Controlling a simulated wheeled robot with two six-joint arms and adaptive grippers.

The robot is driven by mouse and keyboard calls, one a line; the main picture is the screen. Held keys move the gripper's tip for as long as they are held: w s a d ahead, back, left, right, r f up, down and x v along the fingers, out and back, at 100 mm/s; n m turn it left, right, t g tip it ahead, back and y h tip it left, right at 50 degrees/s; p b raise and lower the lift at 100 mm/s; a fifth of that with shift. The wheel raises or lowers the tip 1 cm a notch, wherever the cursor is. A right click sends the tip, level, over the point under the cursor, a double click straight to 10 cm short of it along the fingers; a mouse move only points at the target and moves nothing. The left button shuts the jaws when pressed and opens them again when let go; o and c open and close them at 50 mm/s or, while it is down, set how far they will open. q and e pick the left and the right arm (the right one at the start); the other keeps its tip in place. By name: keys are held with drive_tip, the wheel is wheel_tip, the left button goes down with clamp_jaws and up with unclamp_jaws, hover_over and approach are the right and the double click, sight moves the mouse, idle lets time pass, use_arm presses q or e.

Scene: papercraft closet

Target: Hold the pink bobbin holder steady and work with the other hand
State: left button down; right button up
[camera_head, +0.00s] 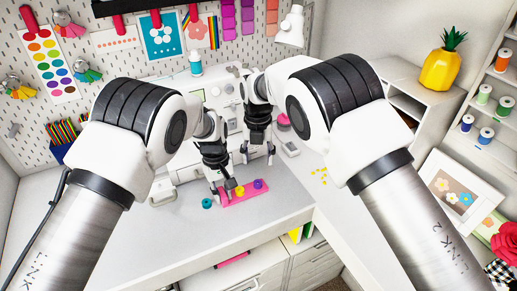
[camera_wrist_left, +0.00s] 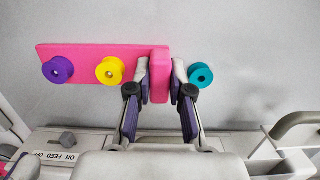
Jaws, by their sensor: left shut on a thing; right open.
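The pink bobbin holder (camera_head: 234,199) lies on the grey worktop, also in the left wrist view (camera_wrist_left: 82,55). A yellow bobbin (camera_head: 240,190) and a purple bobbin (camera_head: 258,184) sit on it. My left gripper (camera_head: 219,196) is shut on the raised pink block (camera_wrist_left: 160,75) at the holder's end, one finger on each side. A teal bobbin (camera_head: 207,203) stands on the worktop off the holder; in the left wrist view (camera_wrist_left: 202,75) it is close beside the outer finger. My right gripper (camera_head: 258,158) is open and empty, behind the holder by the sewing machine.
A white sewing machine (camera_head: 222,100) stands behind the grippers. A pegboard (camera_head: 110,60) with papercraft is at the back. Bare worktop (camera_head: 180,222) lies in front and left of the holder.

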sight(258, 182)
wheel_tip(258, 182, down, 9)
drive_tip(key=shift+f, duration=0.15)
clamp_jaws()
idle(0.4)
